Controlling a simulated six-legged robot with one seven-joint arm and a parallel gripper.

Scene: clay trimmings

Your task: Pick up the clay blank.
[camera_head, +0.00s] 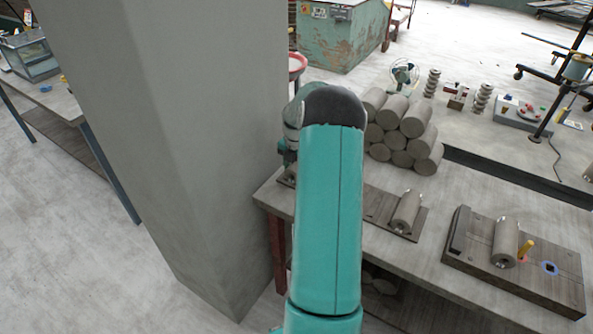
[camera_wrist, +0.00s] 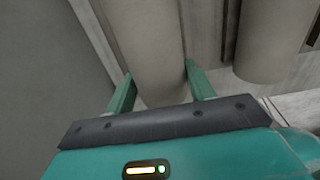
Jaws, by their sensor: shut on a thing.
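A second clay cylinder (camera_wrist: 262,38) is close on the right in the wrist view. In the head view, a cylinder stack (camera_head: 400,135), a cylinder on a board (camera_head: 407,212) and another on a wooden fixture (camera_head: 505,243) occupy the bench (camera_head: 440,272). A thick pillar (camera_head: 175,130) stands left.

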